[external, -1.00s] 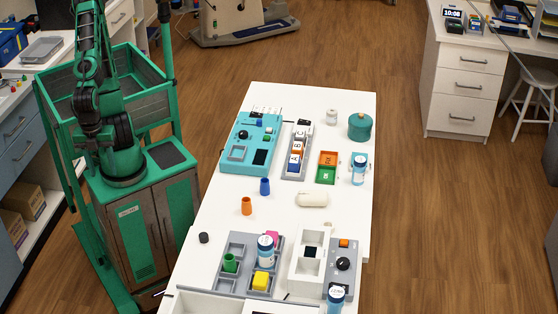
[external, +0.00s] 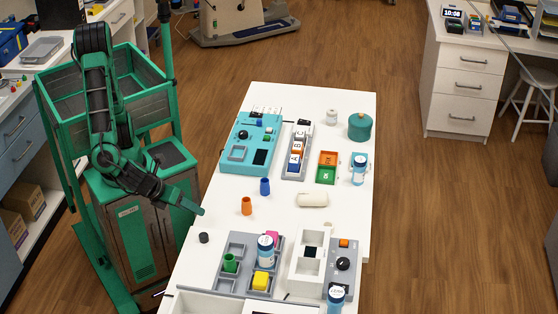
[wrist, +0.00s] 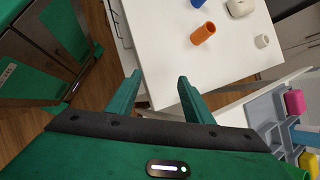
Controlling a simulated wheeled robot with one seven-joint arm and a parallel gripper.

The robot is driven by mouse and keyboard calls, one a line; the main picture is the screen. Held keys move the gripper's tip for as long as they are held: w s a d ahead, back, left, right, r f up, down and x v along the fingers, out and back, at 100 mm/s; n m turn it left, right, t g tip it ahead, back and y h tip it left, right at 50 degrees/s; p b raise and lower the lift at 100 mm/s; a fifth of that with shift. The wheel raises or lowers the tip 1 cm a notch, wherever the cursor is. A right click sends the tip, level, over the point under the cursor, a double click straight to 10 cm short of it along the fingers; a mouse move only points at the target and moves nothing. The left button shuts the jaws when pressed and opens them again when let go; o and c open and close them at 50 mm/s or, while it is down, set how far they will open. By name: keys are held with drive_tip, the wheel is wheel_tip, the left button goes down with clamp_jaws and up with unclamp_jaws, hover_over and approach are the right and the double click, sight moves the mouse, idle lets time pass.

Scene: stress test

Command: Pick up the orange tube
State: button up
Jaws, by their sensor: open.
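The orange tube (external: 246,206) stands upright on the white table, near its left edge. It also shows in the wrist view (wrist: 203,33), above and ahead of the fingers. My gripper (external: 201,211) is at the table's left edge, to the left of the tube and apart from it. In the wrist view my gripper (wrist: 158,82) has its two green fingers spread, with nothing between them.
A blue tube (external: 265,186) stands just behind the orange one. A white rounded item (external: 312,199) lies to the right. A black cap (external: 203,238) and a grey tray (external: 233,246) with a green cup are nearer the front. Bare table surrounds the orange tube.

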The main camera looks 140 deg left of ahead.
sight(247, 205)
drive_tip(key=w+a+m+y, duration=0.1)
drive_tip(key=a, duration=0.1)
drive_tip(key=w+a+m+y, duration=0.1)
drive_tip(key=a+y, duration=0.1)
drive_tip(key=w+a+m+y, duration=0.1)
drive_tip(key=w+a+m, duration=0.1)
drive_tip(key=a, duration=0.1)
drive_tip(key=shift+f, duration=0.2)
drive_tip(key=shift+w+a+r+m+y, duration=0.2)
drive_tip(key=shift+w+a+m+y, duration=0.2)
drive_tip(key=shift+y, duration=0.2)
drive_tip(key=shift+a, duration=0.35)
drive_tip(key=shift+x, duration=5.2)
drive_tip(key=shift+w+f, duration=0.1)
drive_tip(key=shift+d, duration=0.1)
drive_tip(key=c, duration=1.1)
